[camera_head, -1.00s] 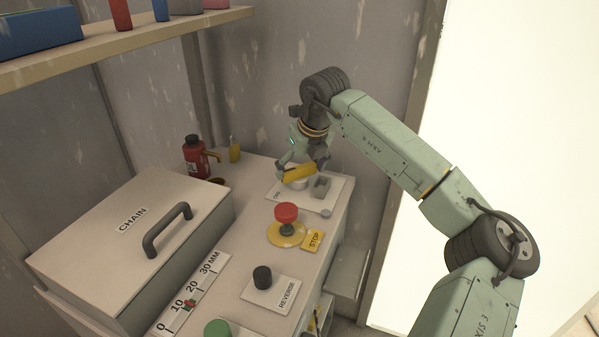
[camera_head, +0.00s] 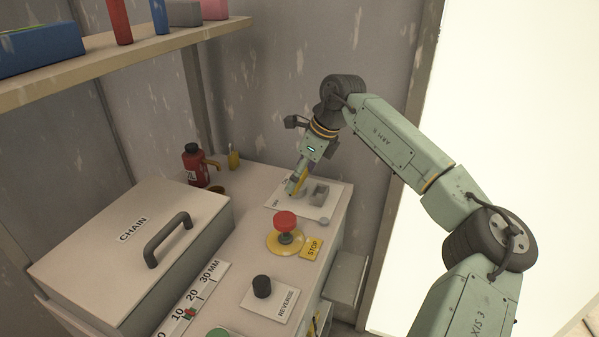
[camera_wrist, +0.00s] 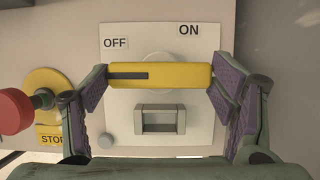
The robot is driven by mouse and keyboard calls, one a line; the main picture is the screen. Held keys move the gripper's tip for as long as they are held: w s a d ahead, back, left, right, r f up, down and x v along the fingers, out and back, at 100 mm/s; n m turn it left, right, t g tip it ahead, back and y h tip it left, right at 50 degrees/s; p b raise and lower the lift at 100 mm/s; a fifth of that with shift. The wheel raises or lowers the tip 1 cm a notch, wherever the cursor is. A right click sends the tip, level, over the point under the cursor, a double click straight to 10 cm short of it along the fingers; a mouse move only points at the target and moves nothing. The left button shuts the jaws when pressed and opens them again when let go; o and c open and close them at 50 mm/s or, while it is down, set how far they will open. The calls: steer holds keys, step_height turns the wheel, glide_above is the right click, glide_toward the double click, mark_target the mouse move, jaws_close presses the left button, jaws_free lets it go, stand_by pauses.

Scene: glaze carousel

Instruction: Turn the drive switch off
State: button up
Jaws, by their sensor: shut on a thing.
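The drive switch's yellow bar handle (camera_wrist: 160,75) sits on a round base on a white plate (camera_wrist: 205,125) marked OFF at upper left and ON at upper right. The handle lies level in the wrist view, its black line on the left half pointing left, below OFF. My gripper (camera_wrist: 160,82) is shut on the handle, one purple-padded finger at each end. In the head view my gripper (camera_head: 297,188) is over the plate (camera_head: 318,208) at the counter's far end and partly hides the handle.
A grey bracket (camera_wrist: 160,120) stands close beside the handle on the plate. A red STOP button (camera_head: 285,220) on a yellow base is near. A black REVERSE knob (camera_head: 262,286), a CHAIN box (camera_head: 125,245) and a red bottle (camera_head: 195,165) share the counter.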

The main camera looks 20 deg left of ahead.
stand_by(0.5)
steer(key=o, duration=1.2)
steer(key=shift+c, duration=0.2)
steer(key=v, duration=1.2)
